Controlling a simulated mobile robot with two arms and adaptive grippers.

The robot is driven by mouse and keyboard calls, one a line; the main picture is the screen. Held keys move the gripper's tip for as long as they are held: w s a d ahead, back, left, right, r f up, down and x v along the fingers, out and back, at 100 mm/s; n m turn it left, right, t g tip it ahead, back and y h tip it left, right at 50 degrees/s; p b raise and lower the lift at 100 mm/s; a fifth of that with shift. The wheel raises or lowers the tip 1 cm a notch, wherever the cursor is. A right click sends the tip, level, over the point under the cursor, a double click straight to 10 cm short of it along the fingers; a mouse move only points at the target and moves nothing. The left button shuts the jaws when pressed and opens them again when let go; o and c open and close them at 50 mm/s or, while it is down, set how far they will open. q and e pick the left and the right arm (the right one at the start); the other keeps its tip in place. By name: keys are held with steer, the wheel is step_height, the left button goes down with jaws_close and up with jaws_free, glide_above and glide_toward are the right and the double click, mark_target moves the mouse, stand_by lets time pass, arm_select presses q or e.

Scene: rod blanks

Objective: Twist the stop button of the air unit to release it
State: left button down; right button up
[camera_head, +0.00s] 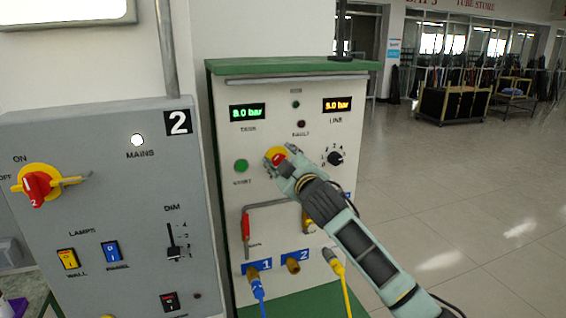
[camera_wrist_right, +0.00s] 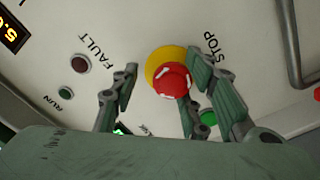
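The stop button (camera_head: 277,153) is red on a yellow ring, on the white front of the air unit (camera_head: 232,205). In the right wrist view the red button (camera_wrist_right: 172,80) shows white arrow marks, with the word STOP beside it. My right gripper (camera_head: 280,157) is at the button in the head view. In the wrist view my right gripper (camera_wrist_right: 164,76) is open, with its fingers spread on either side of the button and a gap on the left side. Whether a right-hand finger touches it I cannot tell. My left gripper is not in view.
A green button (camera_head: 241,166) and a black selector knob (camera_head: 335,158) flank the stop button. Below are a bent pipe handle (camera_head: 275,204) and blue (camera_head: 258,287) and yellow (camera_head: 343,282) hoses. A grey panel (camera_head: 100,200) with switches stands left. Open floor lies right.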

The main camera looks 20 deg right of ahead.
steer(key=shift+a, duration=0.1)
steer(key=shift+s+f, duration=0.1)
steer(key=shift+s, duration=0.15)
steer(key=s, duration=1.1)
steer(key=shift+s+d, duration=0.2)
steer(key=shift+s, duration=0.1)
